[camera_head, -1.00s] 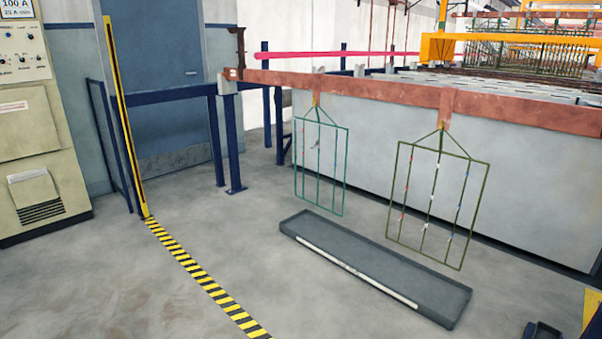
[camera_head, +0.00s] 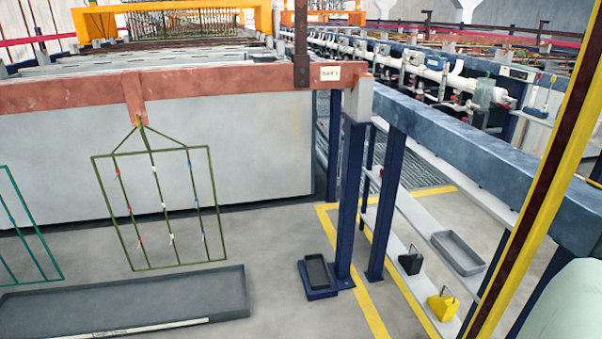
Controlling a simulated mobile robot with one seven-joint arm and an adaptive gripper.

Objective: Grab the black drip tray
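A long, shallow dark grey tray (camera_head: 225,292) lies on the floor at the lower left, its left end cut off by the picture edge. A white strip with small lettering, too small to read surely, runs along its front. A small black tray (camera_head: 317,270) sits in or on a blue base (camera_head: 322,294) on the floor, beside a blue post. I cannot tell for sure which of these is the black drip tray. My gripper is not in view.
A green wire rack (camera_head: 209,195) hangs from the copper-coloured bar (camera_head: 60,95) above the long tray. Blue posts (camera_head: 351,195) and a low shelf (camera_head: 405,225) stand right. The shelf holds a grey tray (camera_head: 458,252), a black item (camera_head: 411,261) and a yellow one (camera_head: 443,305).

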